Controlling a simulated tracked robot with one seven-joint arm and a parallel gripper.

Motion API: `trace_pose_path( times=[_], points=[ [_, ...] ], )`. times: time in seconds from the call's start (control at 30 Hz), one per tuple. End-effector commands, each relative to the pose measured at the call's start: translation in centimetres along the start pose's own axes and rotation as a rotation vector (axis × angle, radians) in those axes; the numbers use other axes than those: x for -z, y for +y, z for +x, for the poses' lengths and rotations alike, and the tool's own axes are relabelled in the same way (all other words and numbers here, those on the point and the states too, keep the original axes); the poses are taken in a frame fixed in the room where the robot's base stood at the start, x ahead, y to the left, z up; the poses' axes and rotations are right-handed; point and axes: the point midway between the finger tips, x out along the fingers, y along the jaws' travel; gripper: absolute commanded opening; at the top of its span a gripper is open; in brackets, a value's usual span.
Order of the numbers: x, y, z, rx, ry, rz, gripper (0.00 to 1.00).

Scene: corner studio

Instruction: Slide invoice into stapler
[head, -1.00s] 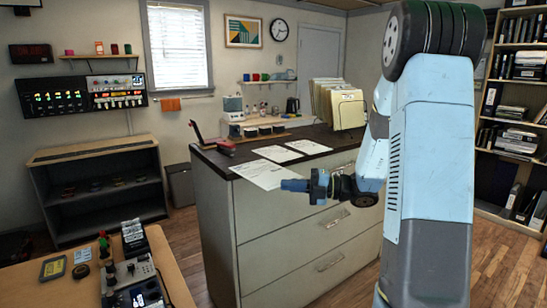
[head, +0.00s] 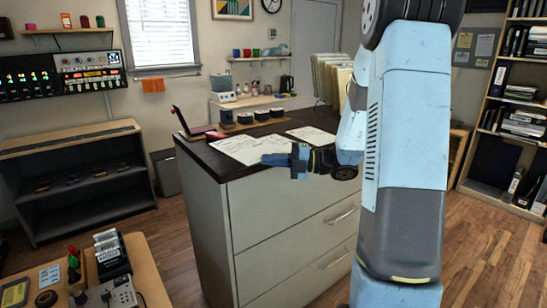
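White printed sheets lie on the dark top of the cabinet; the nearer one (head: 238,149) is at the front left edge, another (head: 311,135) farther right. I cannot tell which is the invoice. A red and black object with a raised, slanted arm (head: 181,120), which looks like the stapler, stands at the top's left end. My gripper (head: 270,159), with blue fingers, points left at the nearer sheet's right side and overlaps it in the picture. Contact and finger gap cannot be made out.
The drawer cabinet (head: 278,222) stands in front of me. Dark round containers (head: 245,118) and folders (head: 330,80) stand at its back. A cluttered wooden table (head: 145,265) is at lower left, an open shelf (head: 75,180) behind it. Floor (head: 165,225) shows between them.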

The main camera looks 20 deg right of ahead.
Motion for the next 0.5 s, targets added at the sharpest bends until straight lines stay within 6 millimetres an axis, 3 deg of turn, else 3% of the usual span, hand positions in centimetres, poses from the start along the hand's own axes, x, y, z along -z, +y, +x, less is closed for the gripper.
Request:
trace_pose_path(
  times=[0.5],
  points=[
    [-1.2,-1.7,-0.8,0.0,-0.026,0.0,0.0]
  ],
)
